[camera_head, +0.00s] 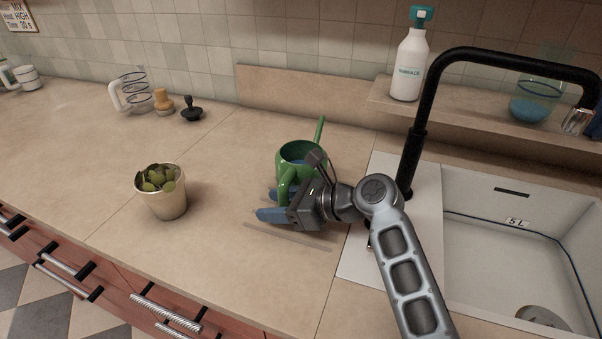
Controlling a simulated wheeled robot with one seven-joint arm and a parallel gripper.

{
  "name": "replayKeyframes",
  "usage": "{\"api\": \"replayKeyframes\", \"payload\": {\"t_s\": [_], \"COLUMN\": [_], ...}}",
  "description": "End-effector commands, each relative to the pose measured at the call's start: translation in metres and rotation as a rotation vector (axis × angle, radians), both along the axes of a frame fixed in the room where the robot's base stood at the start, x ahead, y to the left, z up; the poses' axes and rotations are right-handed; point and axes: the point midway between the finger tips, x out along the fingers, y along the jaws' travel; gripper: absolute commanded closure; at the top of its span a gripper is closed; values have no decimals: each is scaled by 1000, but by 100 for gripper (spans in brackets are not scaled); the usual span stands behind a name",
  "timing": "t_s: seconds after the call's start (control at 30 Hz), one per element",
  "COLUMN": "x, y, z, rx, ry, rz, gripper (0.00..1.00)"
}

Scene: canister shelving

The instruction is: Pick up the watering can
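The green watering can (301,151) stands upright on the counter, left of the sink. Its thin spout points up and back to the right, and its handle (284,186) faces the front. Its inside looks blue. My gripper (270,204) is low at the front of the can, reaching in from the right. Its blue-tipped fingers look spread apart, with the handle at or between them. The far finger is partly hidden by the handle, and I cannot tell whether either finger touches it.
A potted plant (163,199) stands to the left on the counter (235,260). The black faucet (418,140) and sink (505,245) are to the right. A white bottle (409,66) stands on the back ledge. The counter between plant and can is clear.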

Motion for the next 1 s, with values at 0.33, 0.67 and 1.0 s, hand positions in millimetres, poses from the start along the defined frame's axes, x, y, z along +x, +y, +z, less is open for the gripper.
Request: {"api": "replayKeyframes", "payload": {"t_s": [0.33,0.67,1.0], "x": [0,0,0], "y": [0,0,0], "z": [0,0,0], "rx": [0,0,0], "ry": [1,1,1], "rz": [0,0,0], "gripper": [83,100,100]}}
